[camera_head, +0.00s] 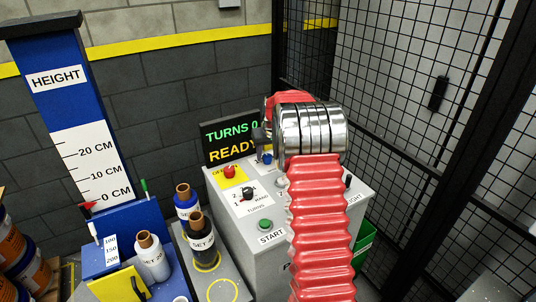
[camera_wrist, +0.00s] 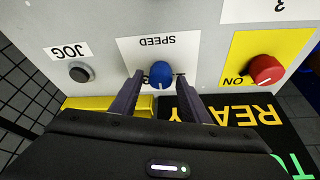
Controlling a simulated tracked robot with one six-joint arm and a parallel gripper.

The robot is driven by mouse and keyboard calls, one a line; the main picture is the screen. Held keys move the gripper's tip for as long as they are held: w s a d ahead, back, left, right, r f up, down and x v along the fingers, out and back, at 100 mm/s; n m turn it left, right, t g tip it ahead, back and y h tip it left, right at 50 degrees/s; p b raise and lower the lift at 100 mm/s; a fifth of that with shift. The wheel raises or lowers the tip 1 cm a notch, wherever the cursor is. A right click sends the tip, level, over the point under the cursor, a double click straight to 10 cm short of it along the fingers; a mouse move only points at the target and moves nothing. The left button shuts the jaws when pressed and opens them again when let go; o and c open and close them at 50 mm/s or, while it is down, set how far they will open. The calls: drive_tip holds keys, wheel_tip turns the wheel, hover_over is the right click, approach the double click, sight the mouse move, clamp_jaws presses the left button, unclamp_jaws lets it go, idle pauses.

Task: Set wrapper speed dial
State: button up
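The blue speed dial (camera_wrist: 160,72) sits on the grey control panel under the upside-down label SPEED in the wrist view. My gripper (camera_wrist: 160,78) is open, with one dark finger on each side of the dial. Gaps show between the fingers and the dial, and whether the fingertips reach its depth is unclear. The dial's pointer and scale are partly hidden, so its setting is not readable. In the head view the blue dial (camera_head: 266,157) shows beside my arm, which covers part of the control box (camera_head: 222,182).
A red knob (camera_wrist: 266,69) on a yellow plate and a black JOG button (camera_wrist: 80,72) flank the dial. A display (camera_head: 230,140) reads TURNS 0, READY. A turns selector (camera_head: 248,193) and green START button (camera_head: 265,224) are nearby. A mesh fence (camera_head: 415,110) stands right.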

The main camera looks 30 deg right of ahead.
drive_tip(key=c, duration=0.9)
drive_tip(key=shift+o, duration=0.2)
drive_tip(key=shift+m+h, duration=0.3)
drive_tip(key=shift+m, duration=0.3)
drive_tip(key=m+g+h, duration=0.1)
drive_tip(key=m, duration=0.2)
drive_tip(key=shift+w+a+m, duration=0.1)
drive_tip(key=shift+a+m, duration=0.05)
drive_tip(key=shift+m, duration=0.15)
drive_tip(key=shift+w+a+m+g+h, duration=0.1)
drive_tip(key=shift+m+g+h, duration=0.25)
drive_tip(key=shift+m, duration=0.95)
drive_tip(key=shift+m+g+h, duration=0.15)
drive_tip(key=shift+m+g, duration=0.3)
drive_tip(key=shift+m, duration=0.85)
drive_tip(key=o, duration=1.1)
drive_tip(key=shift+c, duration=0.2)
